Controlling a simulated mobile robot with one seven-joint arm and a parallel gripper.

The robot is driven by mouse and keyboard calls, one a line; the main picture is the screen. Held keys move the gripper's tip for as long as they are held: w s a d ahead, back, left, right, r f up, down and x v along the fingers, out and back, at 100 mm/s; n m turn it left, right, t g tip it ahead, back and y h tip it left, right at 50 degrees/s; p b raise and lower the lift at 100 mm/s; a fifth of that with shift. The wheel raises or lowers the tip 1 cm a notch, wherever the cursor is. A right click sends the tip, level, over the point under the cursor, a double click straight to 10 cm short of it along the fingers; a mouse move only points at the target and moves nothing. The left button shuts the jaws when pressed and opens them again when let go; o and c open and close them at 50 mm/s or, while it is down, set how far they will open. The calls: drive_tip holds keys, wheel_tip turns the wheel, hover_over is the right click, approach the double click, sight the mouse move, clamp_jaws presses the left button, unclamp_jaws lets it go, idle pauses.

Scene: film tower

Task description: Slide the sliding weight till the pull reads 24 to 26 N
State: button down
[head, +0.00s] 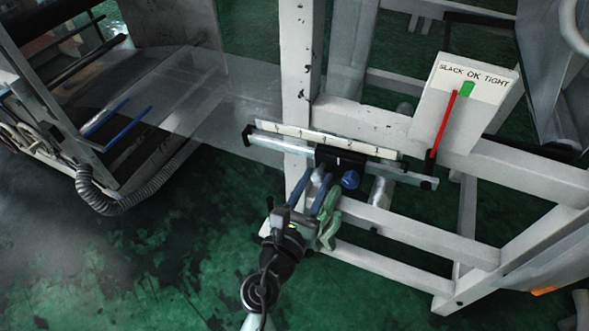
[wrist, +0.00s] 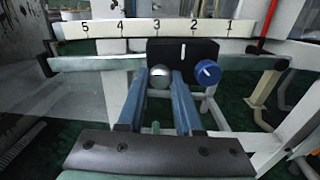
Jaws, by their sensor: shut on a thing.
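The sliding weight is a black block (wrist: 182,50) on a grey bar (wrist: 95,63) below a white scale numbered 5 to 1. It sits around marks 3 and 2; it also shows in the head view (head: 341,157). A silver ball knob (wrist: 160,77) sticks out from it, with a blue knob (wrist: 208,72) to its right. My gripper (head: 324,181) has its blue fingers around the silver knob, shut on it; the wrist view shows both fingers (wrist: 160,82). The gauge (head: 478,85) reads SLACK, OK, TIGHT. Its red needle (head: 444,122) points just left of the green OK patch (head: 467,90).
A white frame (head: 430,242) carries the bar and gauge. A clear film web (head: 215,95) runs left to a dark machine (head: 110,60) with a grey hose (head: 105,203). Green floor lies open at the lower left.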

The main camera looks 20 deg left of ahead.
drive_tip(key=shift+d, duration=0.5)
drive_tip(key=c, duration=0.6)
unclamp_jaws()
drive_tip(key=shift+a, duration=0.1)
drive_tip(key=shift+s, duration=0.4)
drive_tip(key=s, duration=1.2)
drive_tip(key=shift+s+a+b, duration=0.1)
drive_tip(key=shift+a+b, duration=0.15)
drive_tip(key=shift+b, duration=0.15)
